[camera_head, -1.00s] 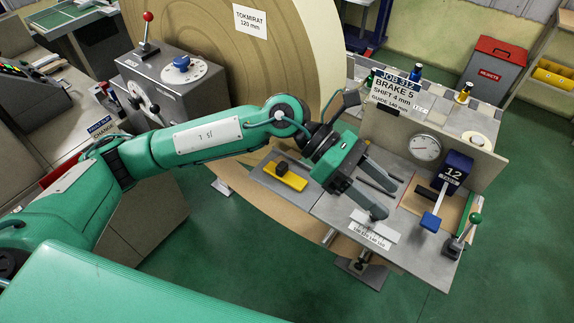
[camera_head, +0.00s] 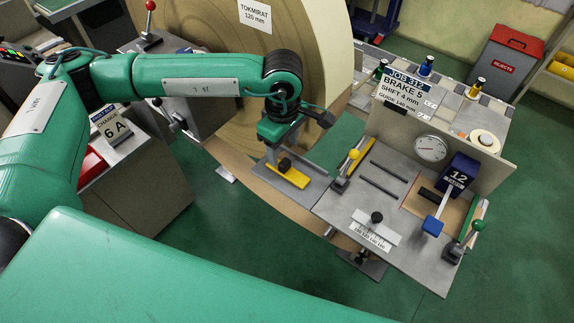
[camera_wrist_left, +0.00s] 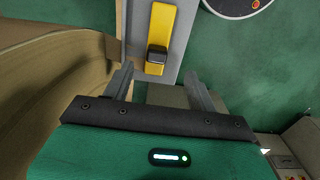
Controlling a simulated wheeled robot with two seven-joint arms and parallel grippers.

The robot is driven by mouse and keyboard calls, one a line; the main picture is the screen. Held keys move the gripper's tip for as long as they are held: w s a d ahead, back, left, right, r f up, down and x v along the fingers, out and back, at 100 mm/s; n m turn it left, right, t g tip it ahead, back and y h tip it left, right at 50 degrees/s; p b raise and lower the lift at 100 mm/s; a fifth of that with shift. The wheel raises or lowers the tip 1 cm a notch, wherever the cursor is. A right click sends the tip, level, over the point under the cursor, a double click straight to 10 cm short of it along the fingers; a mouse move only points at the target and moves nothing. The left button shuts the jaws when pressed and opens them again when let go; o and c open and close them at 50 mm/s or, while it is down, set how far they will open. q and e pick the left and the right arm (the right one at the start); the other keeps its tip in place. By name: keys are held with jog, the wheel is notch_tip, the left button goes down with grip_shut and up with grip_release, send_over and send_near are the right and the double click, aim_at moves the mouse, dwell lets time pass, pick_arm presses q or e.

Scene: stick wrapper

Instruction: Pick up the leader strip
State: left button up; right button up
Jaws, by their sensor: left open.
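No piece is plainly marked as the leader strip, and I cannot tell which one it is. The tan paper web (camera_head: 238,165) of the large roll curves down beside the machine. A yellow bar (camera_head: 292,177) with a black block lies on a grey plate next to the roll. My left gripper (camera_head: 279,158) hangs pointing down over that plate, beside the black block. In the left wrist view its two fingers (camera_wrist_left: 158,84) are apart with nothing between them. The yellow bar (camera_wrist_left: 160,24) and block lie just beyond the fingertips. My right gripper is not in view.
The large tan roll (camera_head: 235,50) stands close behind my left arm. The grey worktable (camera_head: 330,208) carries a ruler plate (camera_head: 376,229), a dial (camera_head: 431,148) and a blue block marked 12 (camera_head: 459,171). A reject bin (camera_head: 507,65) stands far right. Green floor is open at the front.

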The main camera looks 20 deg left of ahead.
aim_at(286, 162)
pick_arm(q)
jog(key=shift+f, duration=0.9)
jog(key=shift+d+f+p, duration=0.1)
jog(key=shift+f+p, duration=0.35)
jog(key=shift+p, duration=0.15)
jog(key=f+p, duration=0.1)
jog(key=f, duration=0.1)
jog(key=f+p, duration=0.1)
jog(key=f, duration=0.1)
jog(key=shift+w+d, duration=0.1)
jog(key=shift+w, duration=0.1)
jog(key=shift+f, duration=0.35)
jog(key=c, duration=1.1)
jog(key=shift+r, duration=0.1)
